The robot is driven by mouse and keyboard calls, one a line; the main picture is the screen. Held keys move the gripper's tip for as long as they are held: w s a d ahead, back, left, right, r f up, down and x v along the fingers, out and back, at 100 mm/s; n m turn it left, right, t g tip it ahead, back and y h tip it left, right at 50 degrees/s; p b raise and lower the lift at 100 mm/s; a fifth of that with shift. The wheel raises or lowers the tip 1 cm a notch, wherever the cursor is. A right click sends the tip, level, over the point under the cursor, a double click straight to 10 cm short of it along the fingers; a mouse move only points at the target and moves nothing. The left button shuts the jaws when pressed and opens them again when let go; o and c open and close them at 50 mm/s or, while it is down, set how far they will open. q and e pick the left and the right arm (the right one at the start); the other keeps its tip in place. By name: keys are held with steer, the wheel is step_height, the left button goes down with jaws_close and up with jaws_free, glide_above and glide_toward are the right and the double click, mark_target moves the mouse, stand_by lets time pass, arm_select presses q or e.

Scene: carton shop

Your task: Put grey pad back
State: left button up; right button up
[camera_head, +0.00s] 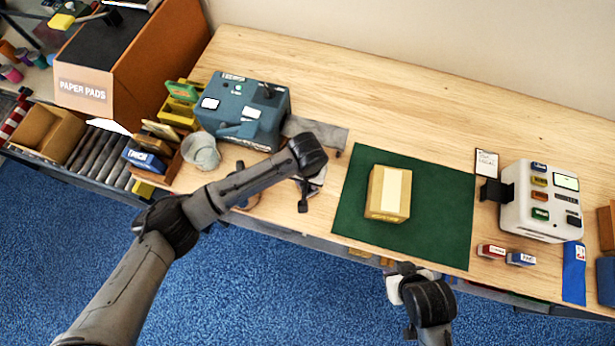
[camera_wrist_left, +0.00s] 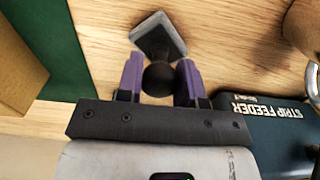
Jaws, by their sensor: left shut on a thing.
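The grey pad (camera_wrist_left: 160,36) is a square grey plate with a round black knob, seen in the left wrist view. My left gripper (camera_wrist_left: 158,80) has its purple fingers shut on the black knob, with the plate beyond the fingertips. Wood tabletop shows around the plate; I cannot tell whether it touches the table. In the head view my left arm's wrist hangs between the blue strip feeder (camera_head: 242,110) and the green mat (camera_head: 440,215), and it mostly hides the pad. My right gripper is low in the head view, by the table's front edge; its fingers are not clear.
A tan carton (camera_head: 389,193) sits on the green mat. A white machine (camera_head: 541,200) stands at the right, with small boxes (camera_head: 521,259) in front. The table's back middle is clear.

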arm_select(q)
steer(key=shift+f, duration=0.15)
steer(key=o, duration=0.8)
steer(key=shift+o, duration=0.2)
step_height(320, 180, up, 11)
steer(key=shift+f+b, duration=0.1)
steer(key=shift+b, duration=0.35)
steer(key=shift+r, duration=0.75)
